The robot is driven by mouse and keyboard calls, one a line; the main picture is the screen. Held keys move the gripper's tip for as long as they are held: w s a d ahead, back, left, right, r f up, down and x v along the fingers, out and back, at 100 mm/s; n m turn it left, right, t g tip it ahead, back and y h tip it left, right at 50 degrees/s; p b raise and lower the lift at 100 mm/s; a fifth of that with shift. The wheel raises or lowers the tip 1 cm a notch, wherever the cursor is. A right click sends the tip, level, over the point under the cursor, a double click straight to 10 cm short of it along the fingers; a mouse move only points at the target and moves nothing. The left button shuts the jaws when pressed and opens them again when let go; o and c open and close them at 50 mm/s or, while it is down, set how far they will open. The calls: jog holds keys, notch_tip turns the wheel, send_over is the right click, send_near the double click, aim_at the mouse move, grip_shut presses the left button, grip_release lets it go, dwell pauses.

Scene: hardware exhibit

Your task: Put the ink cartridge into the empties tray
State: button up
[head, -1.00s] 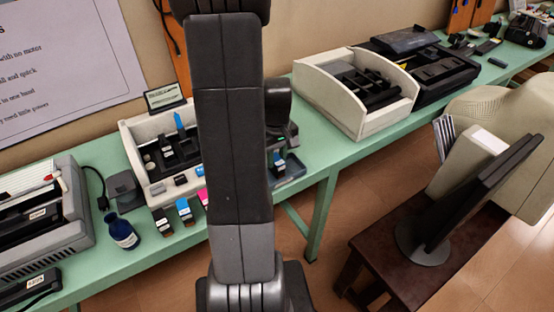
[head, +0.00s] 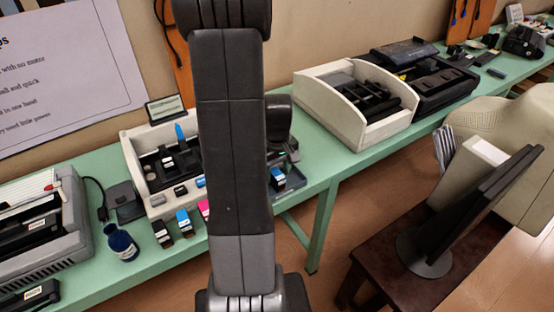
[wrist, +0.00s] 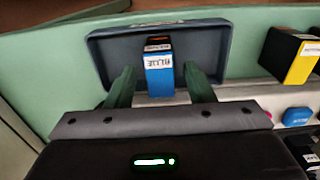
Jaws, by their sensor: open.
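The ink cartridge (wrist: 158,75), blue with a black top and a white label reading BLUE, is inside the shallow dark blue-grey empties tray (wrist: 103,42) in the wrist view. My gripper (wrist: 158,83) is open, with one green-tinted finger on each side of the cartridge and visible gaps beside it. The cartridge's underside is hidden. In the head view the cartridge (head: 278,178) and the tray (head: 297,181) show just right of my arm, at the green table's front edge. My fingers are hidden there.
A cream printer (head: 135,150) stands left of the tray, partly behind my arm. Several cartridges, including a black and blue one (head: 184,222), line its front. A dark blue bottle (head: 121,243) stands further left. A large cream open printer (head: 345,128) is to the right on the green table (head: 322,190).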

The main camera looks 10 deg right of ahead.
aim_at(277, 173)
notch_tip(277, 173, up, 12)
dwell(0.4)
